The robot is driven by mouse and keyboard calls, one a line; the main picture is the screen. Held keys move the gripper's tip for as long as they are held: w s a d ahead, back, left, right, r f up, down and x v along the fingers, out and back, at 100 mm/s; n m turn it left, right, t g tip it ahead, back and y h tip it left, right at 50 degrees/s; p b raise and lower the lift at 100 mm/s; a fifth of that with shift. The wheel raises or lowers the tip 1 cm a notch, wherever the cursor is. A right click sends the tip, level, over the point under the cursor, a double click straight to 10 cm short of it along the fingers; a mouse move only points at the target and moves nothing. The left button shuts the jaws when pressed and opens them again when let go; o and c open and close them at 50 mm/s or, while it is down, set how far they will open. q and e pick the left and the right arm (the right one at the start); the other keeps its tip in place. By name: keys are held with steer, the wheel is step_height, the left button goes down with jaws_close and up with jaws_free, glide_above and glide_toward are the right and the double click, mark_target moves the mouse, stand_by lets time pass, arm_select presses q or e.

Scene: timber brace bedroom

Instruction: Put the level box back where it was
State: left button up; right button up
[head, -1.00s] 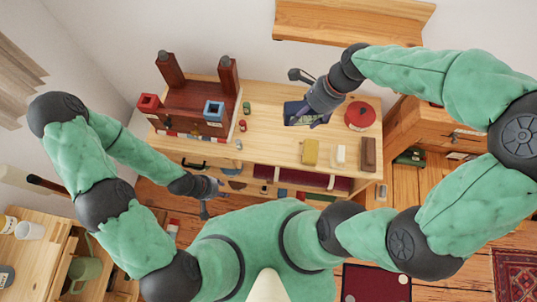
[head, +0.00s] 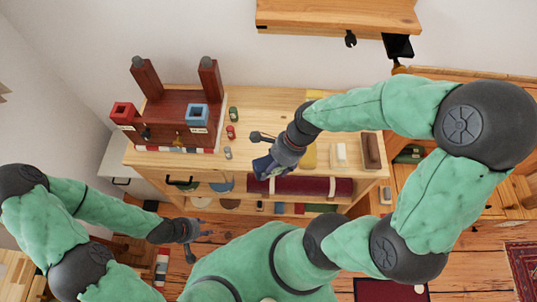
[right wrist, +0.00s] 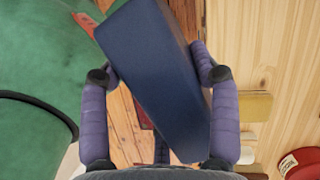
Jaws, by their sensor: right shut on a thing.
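A dark blue box (right wrist: 155,75), which I take to be the level box, is held between the two purple fingers of my right gripper (right wrist: 158,78) in the right wrist view. It is tilted there and nearly fills the space between them. In the head view my right gripper (head: 272,162) holds the box (head: 261,169) over the front edge of the wooden cabinet top (head: 262,112). Part of the box is hidden by the gripper. My left gripper (head: 192,238) is empty and its fingers look spread, in front of the cabinet's lower left.
A dark red wooden model (head: 178,118) with two chimneys stands on the cabinet's left. Small coloured tins (head: 231,131), a yellow block (head: 309,157), a white block (head: 341,154) and a brown block (head: 371,150) stand on top. A red round tin (right wrist: 300,163) shows in the wrist view. A wall shelf (head: 335,15) is behind.

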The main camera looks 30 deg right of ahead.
steer(key=w+d+f+b, duration=0.1)
steer(key=w+f, duration=0.1)
steer(key=w, duration=0.1)
steer(key=w+d+f+b, duration=0.2)
steer(key=w+f, duration=0.1)
steer(key=w+d+f+b, duration=0.1)
steer(key=w+f, duration=0.2)
steer(key=w, duration=0.1)
steer(key=shift+w+d+f, duration=0.1)
steer(key=shift+d+f, duration=0.1)
steer(key=shift+d, duration=0.05)
steer(key=f+b, duration=0.1)
steer(key=f, duration=0.1)
steer(key=f+b, duration=0.1)
steer(key=shift+w+f+b, duration=0.2)
steer(key=shift+f+b, duration=0.15)
steer(key=shift+r, duration=0.15)
steer(key=o, duration=1.5)
steer(key=shift+f, duration=0.2)
